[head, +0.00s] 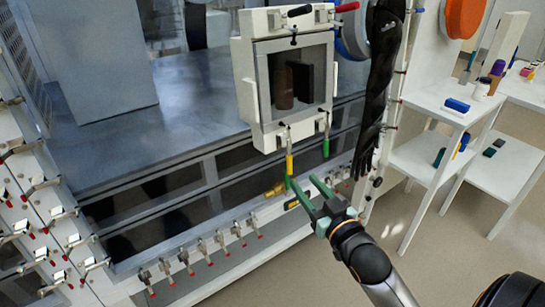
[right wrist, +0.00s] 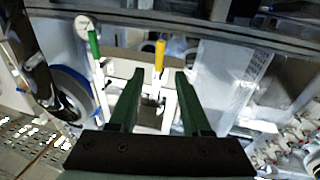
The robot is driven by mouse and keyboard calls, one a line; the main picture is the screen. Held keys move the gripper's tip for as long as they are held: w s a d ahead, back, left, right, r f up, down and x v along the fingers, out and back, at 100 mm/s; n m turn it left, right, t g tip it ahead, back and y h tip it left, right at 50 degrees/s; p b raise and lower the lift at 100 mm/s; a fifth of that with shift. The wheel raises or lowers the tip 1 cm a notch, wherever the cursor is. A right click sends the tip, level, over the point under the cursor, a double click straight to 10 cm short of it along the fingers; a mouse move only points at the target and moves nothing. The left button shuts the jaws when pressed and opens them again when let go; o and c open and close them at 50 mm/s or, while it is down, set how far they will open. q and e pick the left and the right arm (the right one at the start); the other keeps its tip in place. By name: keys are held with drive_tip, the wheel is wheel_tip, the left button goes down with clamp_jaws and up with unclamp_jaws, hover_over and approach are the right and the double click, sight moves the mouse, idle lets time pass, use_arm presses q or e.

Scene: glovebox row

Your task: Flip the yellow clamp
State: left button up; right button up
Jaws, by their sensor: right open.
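The yellow clamp (head: 289,163) hangs at the lower edge of the white framed door (head: 245,95), its yellow handle pointing down. In the right wrist view the yellow handle (right wrist: 160,56) lines up between my fingertips, seemingly beyond them. My right gripper (head: 302,180) has green fingers, spread open and empty, just below the yellow clamp. In the head view the left finger's tip overlaps the handle's lower end; I cannot tell whether they touch. In the right wrist view both fingers (right wrist: 159,76) stand apart. My left gripper is not in view.
A green-handled clamp (head: 326,147) hangs just right of the yellow one. A black glove (head: 378,90) hangs right of the door. White shelves (head: 440,105) stand farther right, past open floor.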

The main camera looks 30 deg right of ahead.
sight(289, 161)
drive_tip(key=w+d, duration=0.1)
drive_tip(key=w, duration=1.1)
drive_tip(key=shift+d+b, duration=0.25)
drive_tip(key=shift+b, duration=0.1)
drive_tip(key=shift+c, duration=0.3)
clamp_jaws()
drive_tip(key=shift+f, duration=0.1)
idle(0.5)
